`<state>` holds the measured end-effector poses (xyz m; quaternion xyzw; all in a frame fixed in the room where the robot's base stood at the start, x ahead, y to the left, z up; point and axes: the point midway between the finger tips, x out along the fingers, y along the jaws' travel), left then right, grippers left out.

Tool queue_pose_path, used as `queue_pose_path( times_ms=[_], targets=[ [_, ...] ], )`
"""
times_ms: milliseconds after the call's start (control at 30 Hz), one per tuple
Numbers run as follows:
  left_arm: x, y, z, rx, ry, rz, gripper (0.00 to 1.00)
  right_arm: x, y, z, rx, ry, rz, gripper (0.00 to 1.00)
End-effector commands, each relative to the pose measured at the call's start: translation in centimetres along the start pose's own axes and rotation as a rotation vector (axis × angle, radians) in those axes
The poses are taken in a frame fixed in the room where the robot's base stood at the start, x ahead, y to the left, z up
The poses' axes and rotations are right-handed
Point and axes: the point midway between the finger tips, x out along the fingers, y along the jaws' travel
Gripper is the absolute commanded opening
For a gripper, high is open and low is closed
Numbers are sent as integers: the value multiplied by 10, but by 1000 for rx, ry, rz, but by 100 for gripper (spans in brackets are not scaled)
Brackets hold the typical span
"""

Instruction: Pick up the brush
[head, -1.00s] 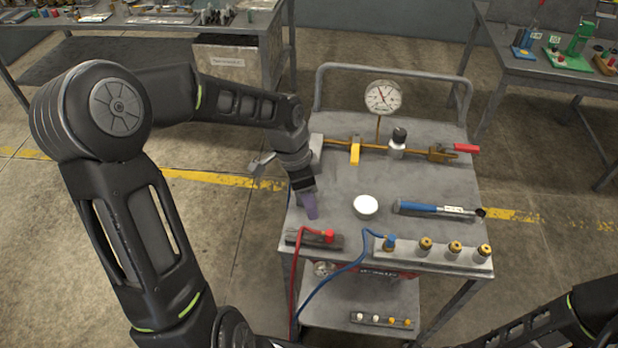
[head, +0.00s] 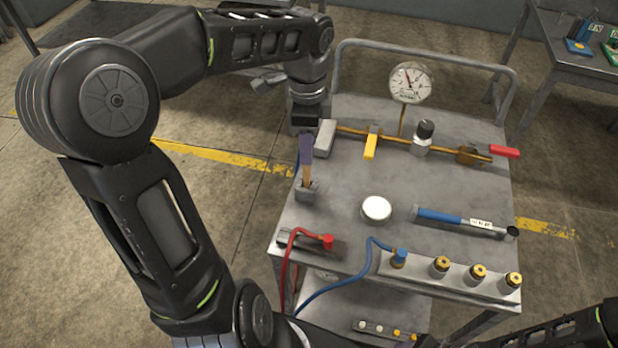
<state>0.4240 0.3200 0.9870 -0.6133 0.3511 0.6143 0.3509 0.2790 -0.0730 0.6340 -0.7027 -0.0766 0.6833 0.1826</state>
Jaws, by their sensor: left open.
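The brush (head: 308,175) shows as a narrow tan, wood-like upright piece at the left side of the grey cart top. Its lower end meets a small dark grey block (head: 308,192); I cannot tell whether that is a holder or part of the brush. My left gripper (head: 303,157) is open and reaches down from behind, its purple-blue fingers at the brush's upper end. They hide that upper end, and I cannot tell whether they touch it. My right arm shows at the bottom right, but its gripper is out of view.
The cart (head: 345,232) also holds a grey-white block (head: 325,137), a pipe with a gauge (head: 410,83), a white round lid (head: 376,208), a blue-handled tool (head: 440,216), and a strip of brass-topped fittings (head: 455,280). Red and blue cables run over the front edge.

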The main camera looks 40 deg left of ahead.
Motion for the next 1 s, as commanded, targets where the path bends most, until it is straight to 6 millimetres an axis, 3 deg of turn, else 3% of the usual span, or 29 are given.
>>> queue_pose_path(
  times_ms=[300, 600, 1000],
  targets=[
    [1, 0, 0, 0, 0, 1, 41, -1, 0, 0, 0, 1, 0, 36],
    [26, 0, 0, 0, 0, 2, 41, -2, -1, 0, 0, 0, 0, 36],
    [34, 0, 1, -1, 0, 3, 41, -4, -1, 0, 0, 0, 1, 36]
  ],
)
